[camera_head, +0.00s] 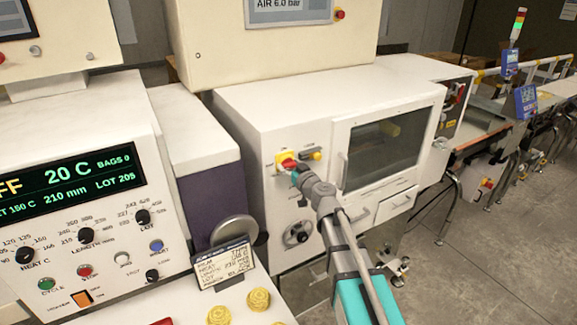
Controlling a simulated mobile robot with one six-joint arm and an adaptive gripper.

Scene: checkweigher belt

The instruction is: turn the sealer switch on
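The bag sealer's panel (75,215) is at the left. Its display (70,182) shows 20 C, BAGS 0 and LOT 205, with a first word ending in "FF". An orange rocker switch (82,298) sits low on this panel; its label is too small to read. A red rotary switch on a yellow plate (285,160) is on the white cabinet at the centre. My gripper (295,176) is just below and in front of that rotary switch, far right of the orange rocker. Contact with the rotary switch and the finger opening cannot be made out.
The panel also has black knobs (86,235), a green button (46,284) and a red button (84,270). A written card (226,268) and yellow knobs (258,299) stand right of it. The white cabinet (300,110) has a dark window. Open floor (450,265) lies at right.

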